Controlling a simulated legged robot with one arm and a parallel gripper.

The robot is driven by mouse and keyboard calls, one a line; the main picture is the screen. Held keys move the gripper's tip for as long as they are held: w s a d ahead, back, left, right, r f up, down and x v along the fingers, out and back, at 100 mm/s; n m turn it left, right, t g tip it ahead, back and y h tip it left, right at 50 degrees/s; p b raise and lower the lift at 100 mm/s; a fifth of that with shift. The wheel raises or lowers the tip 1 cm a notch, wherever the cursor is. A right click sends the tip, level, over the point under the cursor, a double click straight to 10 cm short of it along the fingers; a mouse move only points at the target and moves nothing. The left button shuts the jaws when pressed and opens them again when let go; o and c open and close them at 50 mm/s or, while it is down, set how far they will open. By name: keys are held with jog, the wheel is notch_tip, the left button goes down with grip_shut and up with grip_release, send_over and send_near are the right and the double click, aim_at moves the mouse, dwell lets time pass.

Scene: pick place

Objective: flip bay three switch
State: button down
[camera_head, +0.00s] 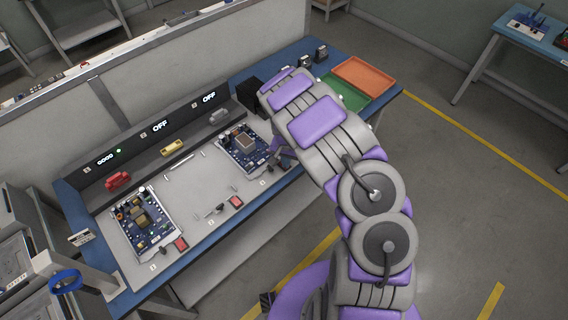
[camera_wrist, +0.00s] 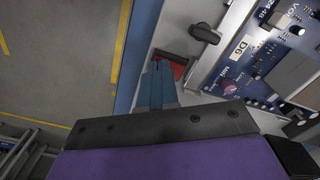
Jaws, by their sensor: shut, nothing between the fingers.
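The workbench's front edge carries bay labels 1, 2 and 3. A red switch (camera_head: 181,244) sits at bay one and another red switch (camera_head: 236,202) at bay two. At bay three, the head view is blocked by my gripper (camera_head: 280,160). The wrist view shows a red switch piece (camera_wrist: 172,64) in a dark recess there, with a black knob (camera_wrist: 205,33) beside it. My gripper (camera_wrist: 157,72) is shut and empty, its tips at the near side of the red piece. I cannot tell whether they touch it. The displays read GOOD (camera_head: 105,159), OFF (camera_head: 160,126) and OFF (camera_head: 209,97).
A circuit board (camera_head: 145,217) lies at bay one and another (camera_head: 243,148) at bay three, close beside my gripper. Red (camera_head: 118,180), yellow (camera_head: 171,147) and grey (camera_head: 219,116) pieces sit on the rear ledge. Green (camera_head: 343,94) and orange (camera_head: 364,76) trays stand at the right end.

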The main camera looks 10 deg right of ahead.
dwell(0.3)
jog(key=shift+r+p, duration=1.15)
jog(key=shift+r, duration=2.25)
jog(key=s+d+r+n, duration=0.1)
jog(key=s+d+r, duration=0.1)
jog(key=s+r, duration=0.65)
jog(key=s+d+r, duration=0.1)
jog(key=s+r, duration=0.5)
jog(key=r, duration=0.6)
jog(key=s+a+r+n, duration=0.1)
jog(key=s+r, duration=0.1)
jog(key=s, duration=0.6)
jog(key=s+a+r+n+g, duration=0.1)
jog(key=s+r+n, duration=0.1)
jog(key=s, duration=0.6)
jog(key=s+a+r+n, duration=0.1)
jog(key=s+r+n, duration=0.1)
jog(key=s, duration=0.6)
jog(key=shift+s+a+r+g, duration=0.25)
jog(key=shift+s+r+g, duration=0.15)
jog(key=shift+r, duration=0.2)
